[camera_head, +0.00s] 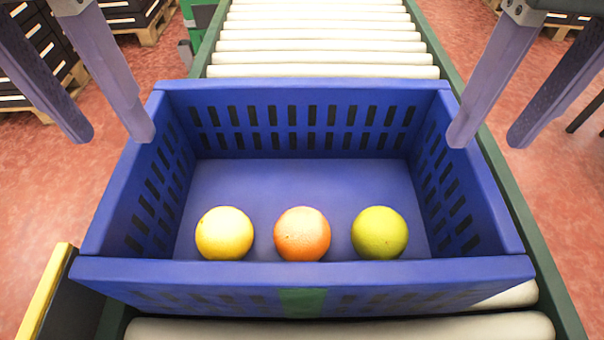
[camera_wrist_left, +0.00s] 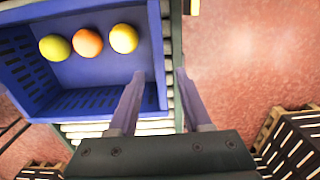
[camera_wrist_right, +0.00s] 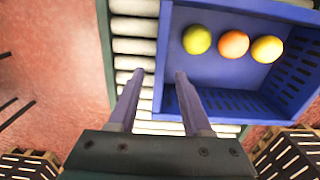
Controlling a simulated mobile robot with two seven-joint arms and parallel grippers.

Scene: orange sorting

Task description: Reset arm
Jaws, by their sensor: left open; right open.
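A blue slotted crate (camera_head: 300,270) holds three fruits in a row near its front wall: a yellow one (camera_head: 224,233), an orange one (camera_head: 302,233) and a yellow-green one (camera_head: 379,232). My left gripper (camera_head: 115,140) is open and empty at the crate's left wall in the head view. In the left wrist view its fingers (camera_wrist_left: 157,75) point toward the crate's side wall. My right gripper (camera_head: 487,140) is open and empty at the crate's right wall. In the right wrist view its fingers (camera_wrist_right: 160,75) show near the crate's edge. Neither gripper touches a fruit.
The crate stands on a roller conveyor (camera_head: 320,40) with green side rails (camera_head: 535,225). Dark stacked crates on pallets (camera_head: 40,60) stand on the red floor at the back left. Black and yellow equipment (camera_head: 55,300) is at the front left.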

